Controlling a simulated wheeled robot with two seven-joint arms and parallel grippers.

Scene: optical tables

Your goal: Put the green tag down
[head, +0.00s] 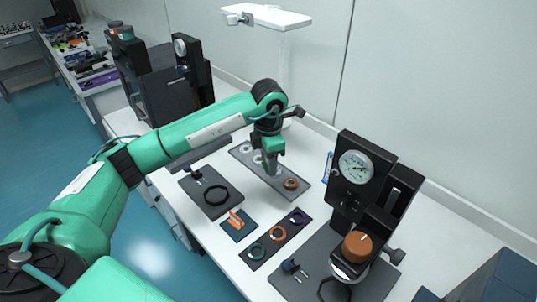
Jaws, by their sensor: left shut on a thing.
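My left gripper (269,167) is over the long grey tray (301,197) on the white table, pointing down. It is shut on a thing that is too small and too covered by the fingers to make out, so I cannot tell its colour. A green ring-shaped piece (256,251) lies at the near end of a dark strip (266,243), with an orange ring (278,233) and a purple ring (296,217) beside it. No other loose green tag shows clearly. My right gripper is not in view.
The grey tray also holds pale rings (246,148) and a copper ring (291,184). An orange clip (236,220) lies on a small dark mat. A tall dial-gauge instrument (362,180) stands at right, and another dark one (160,85) at back left. Bare table (440,235) shows at right.

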